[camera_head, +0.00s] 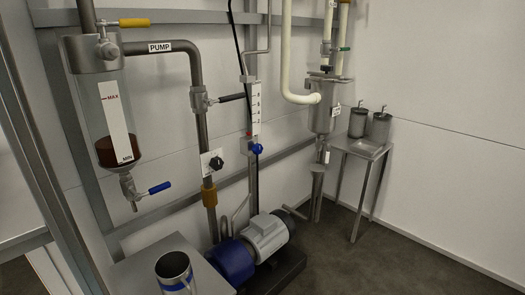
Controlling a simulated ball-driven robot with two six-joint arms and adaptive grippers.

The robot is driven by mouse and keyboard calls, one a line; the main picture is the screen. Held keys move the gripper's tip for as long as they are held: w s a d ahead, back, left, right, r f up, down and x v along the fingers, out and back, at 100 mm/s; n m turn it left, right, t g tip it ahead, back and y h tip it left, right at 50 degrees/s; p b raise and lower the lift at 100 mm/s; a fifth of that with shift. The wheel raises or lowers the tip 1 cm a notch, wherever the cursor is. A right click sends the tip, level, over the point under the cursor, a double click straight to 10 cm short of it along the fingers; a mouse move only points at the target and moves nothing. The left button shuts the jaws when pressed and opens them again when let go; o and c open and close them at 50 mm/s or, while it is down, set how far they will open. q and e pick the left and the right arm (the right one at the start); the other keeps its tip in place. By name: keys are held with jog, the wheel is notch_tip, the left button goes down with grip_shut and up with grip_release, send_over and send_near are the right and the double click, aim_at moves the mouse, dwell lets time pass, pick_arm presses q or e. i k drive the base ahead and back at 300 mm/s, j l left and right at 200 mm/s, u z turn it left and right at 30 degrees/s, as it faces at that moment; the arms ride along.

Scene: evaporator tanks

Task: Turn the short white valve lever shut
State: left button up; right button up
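A small white piece (323,154) shows just under the steel vessel (322,108) on the back wall, right of centre. It looks like the short white valve lever and seems to hang down along the pipe. It is too small to tell whether its valve is open or shut. Neither of my grippers is in view.
A sight tank (116,118) with dark liquid hangs at left, with a yellow lever (133,22) above and a blue lever (160,188) below. A pump (265,236) stands on the floor. A small steel table (358,148) holds two canisters. Floor at right is free.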

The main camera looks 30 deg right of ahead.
aim_at(329, 145)
jog(key=l+u, duration=0.25)
jog(key=l, duration=0.2)
jog(key=l+u, duration=0.25)
jog(key=l, duration=0.25)
jog(key=k+l+u, duration=0.1)
jog(key=l+u, duration=0.15)
jog(key=l, duration=0.2)
jog(key=k+l+u, duration=0.1)
jog(key=l+u, duration=0.15)
jog(key=l, duration=0.15)
jog(key=k+l+u, duration=0.25)
jog(key=l, duration=0.2)
jog(key=k+l+u, duration=0.2)
jog(key=l, duration=0.2)
jog(key=i, duration=0.1)
